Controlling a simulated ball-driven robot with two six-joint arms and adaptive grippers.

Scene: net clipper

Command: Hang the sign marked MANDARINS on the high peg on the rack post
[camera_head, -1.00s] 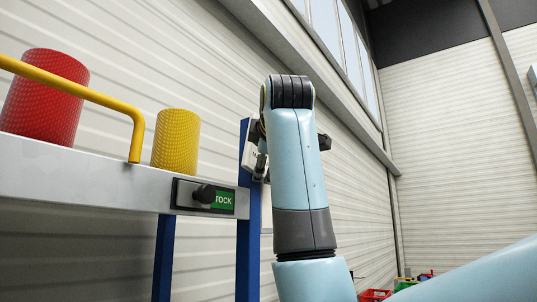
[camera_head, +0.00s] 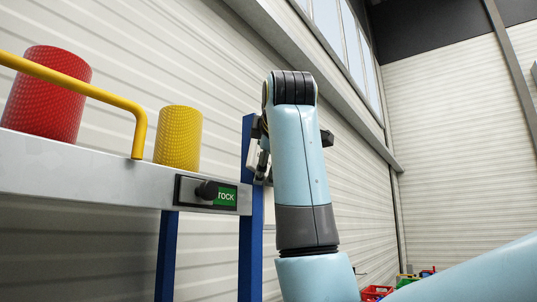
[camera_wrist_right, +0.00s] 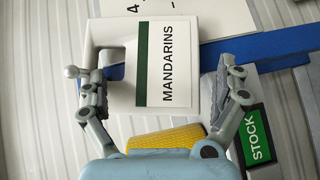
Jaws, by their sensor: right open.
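The white sign marked MANDARINS (camera_wrist_right: 182,65), with a dark green stripe and a square cut-out, fills the middle of the right wrist view. In the head view only a pale sliver of it (camera_head: 251,153) shows at the blue rack post (camera_head: 250,245). My right gripper (camera_wrist_right: 158,80) is open, with one finger on each side of the sign; I cannot tell whether either touches it. In the head view this gripper (camera_head: 262,160) is mostly hidden behind my right arm. The high peg is not clearly seen, so I cannot tell whether the sign hangs on it. My left gripper is out of view.
Left of the post, a grey shelf beam (camera_head: 80,178) carries a green STOCK label (camera_head: 225,196) with a dark knob. A red roll (camera_head: 48,95), a yellow roll (camera_head: 178,138) and a yellow rail (camera_head: 85,90) are above it. Red crates (camera_head: 376,293) are low at the right.

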